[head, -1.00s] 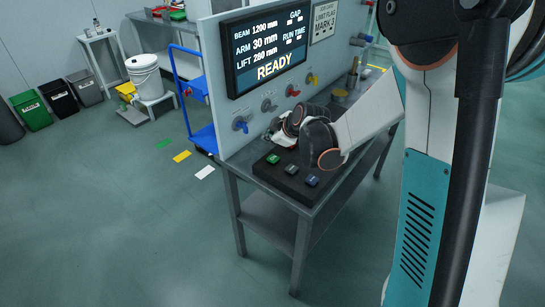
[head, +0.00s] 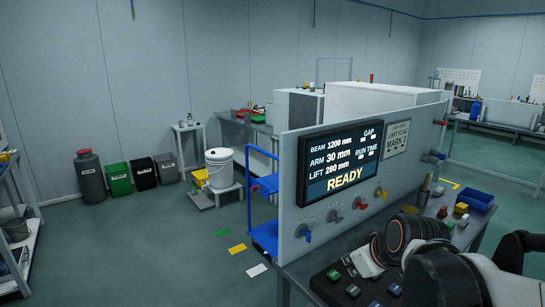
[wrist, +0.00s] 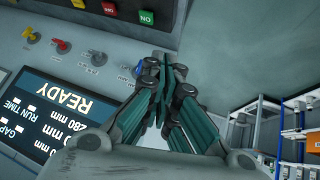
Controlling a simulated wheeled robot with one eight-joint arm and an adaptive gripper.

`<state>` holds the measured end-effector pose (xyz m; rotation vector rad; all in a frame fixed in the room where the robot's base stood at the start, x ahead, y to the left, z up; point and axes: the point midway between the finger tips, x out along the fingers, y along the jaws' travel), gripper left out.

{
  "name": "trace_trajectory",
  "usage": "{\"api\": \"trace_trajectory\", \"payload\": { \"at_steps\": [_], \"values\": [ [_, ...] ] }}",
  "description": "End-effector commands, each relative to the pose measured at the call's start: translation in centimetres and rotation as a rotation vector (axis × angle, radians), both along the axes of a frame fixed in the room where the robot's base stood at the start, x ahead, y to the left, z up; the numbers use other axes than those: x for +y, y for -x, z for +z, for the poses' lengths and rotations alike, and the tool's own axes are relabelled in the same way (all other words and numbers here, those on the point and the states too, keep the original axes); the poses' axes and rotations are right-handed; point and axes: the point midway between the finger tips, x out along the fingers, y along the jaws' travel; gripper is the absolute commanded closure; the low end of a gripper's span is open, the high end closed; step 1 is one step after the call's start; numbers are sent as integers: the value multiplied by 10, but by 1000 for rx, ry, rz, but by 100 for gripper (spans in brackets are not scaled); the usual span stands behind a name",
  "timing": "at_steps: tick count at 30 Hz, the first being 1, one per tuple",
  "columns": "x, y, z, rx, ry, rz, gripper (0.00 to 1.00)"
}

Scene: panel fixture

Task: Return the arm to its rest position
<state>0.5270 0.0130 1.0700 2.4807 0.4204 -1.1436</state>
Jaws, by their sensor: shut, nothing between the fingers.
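My gripper (wrist: 160,80) is shut and empty in the wrist view, its dark green fingers together in front of the panel. In the head view my white arm with orange-ringed joints reaches over the bench at lower right; its fingertips are not clear there. The upright panel (head: 290,200) has a screen (head: 338,165) reading READY, with BEAM 1200 mm, ARM 30 mm and LIFT 280 mm. The screen also shows upside down in the wrist view (wrist: 45,115). Several coloured knobs (head: 360,204) sit below it, and a row of push buttons (head: 353,290) lies in front on the bench.
A blue bin (head: 478,201) and small coloured blocks (head: 461,208) sit on the bench at right. A blue trolley (head: 263,236) stands left of the panel. A white bucket (head: 219,168) and several waste bins (head: 118,179) stand farther back.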

Motion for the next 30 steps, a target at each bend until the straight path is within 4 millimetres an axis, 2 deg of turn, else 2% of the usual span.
{"api": "trace_trajectory", "payload": {
  "at_steps": [1,9,15,21,30],
  "values": [
    [0,17,4,10,-15,-33,100],
    [-4,93,10,56,-109,-233,100],
    [-10,138,5,76,-166,-366,100],
    [-12,159,1,84,-195,-433,100],
    [-13,161,1,85,-199,-444,100]
  ]
}}
